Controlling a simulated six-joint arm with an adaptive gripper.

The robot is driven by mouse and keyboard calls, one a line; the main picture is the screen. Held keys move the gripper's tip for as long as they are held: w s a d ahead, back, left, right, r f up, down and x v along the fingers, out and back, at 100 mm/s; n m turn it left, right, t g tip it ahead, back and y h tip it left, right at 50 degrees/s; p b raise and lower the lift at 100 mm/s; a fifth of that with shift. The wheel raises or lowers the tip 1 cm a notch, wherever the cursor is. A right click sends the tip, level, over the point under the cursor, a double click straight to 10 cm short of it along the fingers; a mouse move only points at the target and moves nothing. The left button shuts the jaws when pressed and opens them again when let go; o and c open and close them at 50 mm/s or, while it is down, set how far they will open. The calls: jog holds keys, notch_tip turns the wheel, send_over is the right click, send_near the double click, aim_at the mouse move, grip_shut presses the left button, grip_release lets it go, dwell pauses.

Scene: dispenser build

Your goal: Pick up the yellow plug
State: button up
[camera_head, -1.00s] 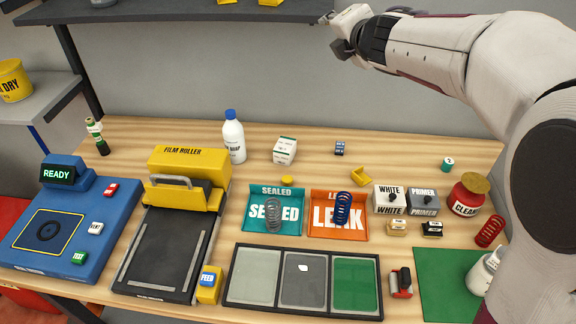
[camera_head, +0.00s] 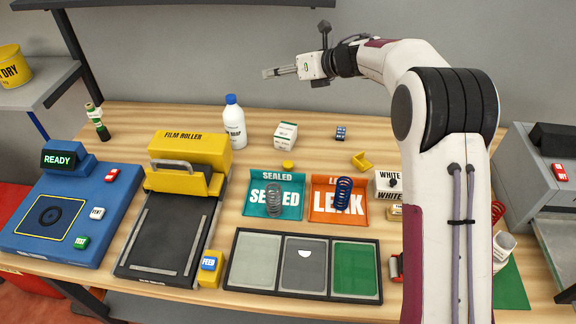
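A small round yellow piece (camera_head: 288,166), which looks like the yellow plug, sits on the wooden table just behind the teal SEALED tray (camera_head: 262,207). My gripper (camera_head: 267,73) is high above the back of the table, against the grey wall, with its fingers pointing left. It is well apart from the yellow piece, above and behind it in the picture. The fingers are seen edge-on, so their gap cannot be told. Nothing shows held in them.
A white bottle (camera_head: 233,123) stands left of the yellow piece and a white box (camera_head: 285,136) behind it. A yellow angled piece (camera_head: 361,161) lies to the right, behind the orange LEAK tray (camera_head: 325,211). The yellow film roller (camera_head: 190,148) is further left.

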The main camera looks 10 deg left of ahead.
jog(key=d+f+n+g+y, duration=0.1)
jog(key=d+f+n+g, duration=0.15)
jog(key=f, duration=0.35)
jog(key=d+f+n+g+y, duration=0.1)
jog(key=d+f+n+g, duration=0.1)
jog(key=f+n, duration=0.3)
jog(key=n+g, duration=0.4)
send_near(292, 164)
jog(key=shift+a+f+y, duration=0.3)
jog(key=shift+a+f, duration=0.05)
jog(key=shift+a, duration=0.5)
jog(key=shift+x, duration=1.35)
jog(key=shift+a, duration=0.1)
jog(key=shift+f+x, duration=0.15)
jog(key=shift+x, duration=1.1)
jog(key=shift+f+x, duration=0.15)
jog(key=shift+x, duration=1.05)
jog(key=shift+s, duration=0.1)
